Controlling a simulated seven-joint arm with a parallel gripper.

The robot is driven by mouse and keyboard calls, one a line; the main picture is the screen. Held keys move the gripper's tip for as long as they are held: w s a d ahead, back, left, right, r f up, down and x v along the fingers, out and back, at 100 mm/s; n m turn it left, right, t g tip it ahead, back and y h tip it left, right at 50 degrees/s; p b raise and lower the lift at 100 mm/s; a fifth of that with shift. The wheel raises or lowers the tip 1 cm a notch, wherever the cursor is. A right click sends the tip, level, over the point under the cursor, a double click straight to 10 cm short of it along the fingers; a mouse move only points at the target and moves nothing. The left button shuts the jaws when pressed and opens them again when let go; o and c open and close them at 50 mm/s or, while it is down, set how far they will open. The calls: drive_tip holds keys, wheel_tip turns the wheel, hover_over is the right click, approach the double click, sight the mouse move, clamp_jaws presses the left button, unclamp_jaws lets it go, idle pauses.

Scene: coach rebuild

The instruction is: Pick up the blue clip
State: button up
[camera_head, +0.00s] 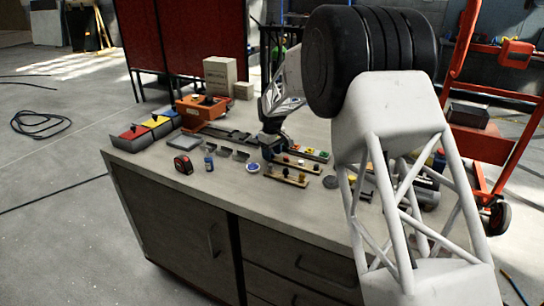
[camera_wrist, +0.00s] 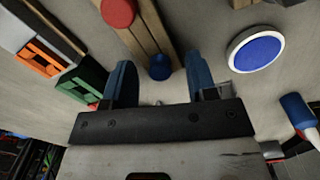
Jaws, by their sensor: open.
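A small round blue piece (camera_wrist: 160,67), which may be the blue clip, sits at the end of a wooden strip (camera_wrist: 145,35). I cannot make out its full shape. My gripper (camera_wrist: 158,75) is open, its two blue-grey fingers pointing at the strip's end with the blue piece in the gap between them. I cannot tell how far above it they are. In the head view my gripper (camera_head: 268,150) hangs low over the workbench beside the rows of small parts, hiding some of them.
A blue-topped white disc (camera_wrist: 256,50) and a blue bottle (camera_wrist: 297,108) lie right of my gripper. Orange (camera_wrist: 40,58) and green (camera_wrist: 82,80) blocks are at left. The workbench (camera_head: 205,200) also bears a red tape measure (camera_head: 183,164) and colored bins (camera_head: 145,128); its front edge is clear.

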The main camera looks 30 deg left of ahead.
clamp_jaws()
drive_tip(key=shift+r, duration=0.1)
idle(0.4)
drive_tip(key=shift+r, duration=0.75)
wheel_tip(320, 180, up, 2)
drive_tip(key=shift+r, duration=0.1)
drive_tip(key=s+d, duration=0.3)
drive_tip(key=s, duration=0.1)
drive_tip(key=s+d, duration=0.3)
drive_tip(key=s, duration=0.1)
drive_tip(key=s+d+r, duration=0.1)
drive_tip(key=s+d, duration=0.2)
drive_tip(key=s, duration=0.1)
drive_tip(key=shift+s+d, duration=0.3)
drive_tip(key=shift+d, duration=0.1)
drive_tip(key=shift+r, duration=0.15)
drive_tip(key=shift+r, duration=2.15)
